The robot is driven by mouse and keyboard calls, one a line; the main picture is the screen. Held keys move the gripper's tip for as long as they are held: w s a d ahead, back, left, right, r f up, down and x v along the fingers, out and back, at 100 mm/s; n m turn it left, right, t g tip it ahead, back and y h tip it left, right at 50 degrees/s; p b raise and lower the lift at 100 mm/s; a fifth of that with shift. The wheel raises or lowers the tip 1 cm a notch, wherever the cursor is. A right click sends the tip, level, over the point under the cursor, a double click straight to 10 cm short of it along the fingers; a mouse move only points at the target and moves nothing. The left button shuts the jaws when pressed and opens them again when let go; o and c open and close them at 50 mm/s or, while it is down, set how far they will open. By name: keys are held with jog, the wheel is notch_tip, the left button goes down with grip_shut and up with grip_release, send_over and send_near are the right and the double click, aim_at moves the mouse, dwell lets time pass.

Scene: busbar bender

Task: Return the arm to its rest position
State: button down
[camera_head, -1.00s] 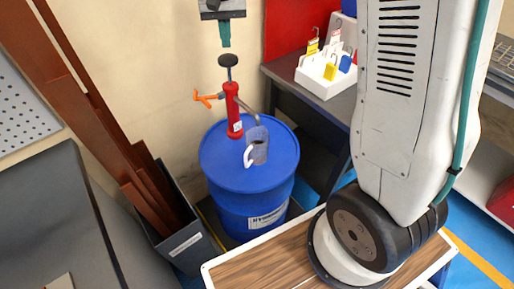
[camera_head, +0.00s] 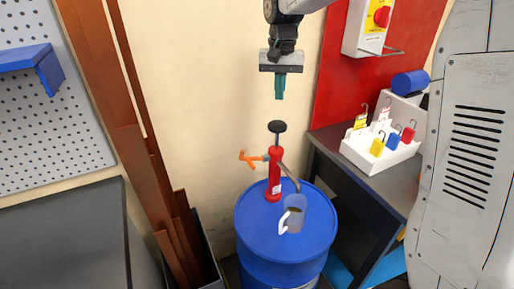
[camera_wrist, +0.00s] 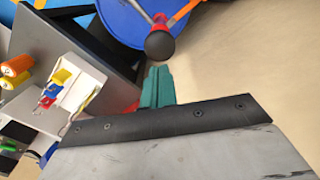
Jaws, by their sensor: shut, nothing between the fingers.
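My gripper (camera_head: 280,86) hangs at the top middle of the head view, pointing down, with its teal fingers together and nothing between them. It is above the black knob (camera_head: 277,127) of the red hand pump, with a clear gap. In the wrist view the teal fingers (camera_wrist: 157,88) are also closed and empty, just below the pump's dark knob (camera_wrist: 159,44) in the picture. The arm reaches in from the top right of the head view.
A red pump (camera_head: 274,175) with an orange handle and a clear jug (camera_head: 294,213) stand on a blue drum (camera_head: 255,238). A white padlock holder (camera_head: 378,155) sits on a grey bench to the right. Brown bars (camera_head: 130,150) stand left. Bare wall lies behind the gripper.

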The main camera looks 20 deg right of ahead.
jog(key=s+d+n, duration=0.1)
jog(key=s+n, duration=0.1)
jog(key=s, duration=1.6)
jog(key=s+d+n+t, duration=0.1)
jog(key=s+d, duration=0.1)
jog(key=s, duration=1.6)
jog(key=shift+f+n, duration=0.35)
jog(key=shift+n, duration=0.05)
jog(key=c, duration=2.1)
grip_release()
jog(key=shift+d, duration=0.1)
jog(key=shift+c, duration=0.2)
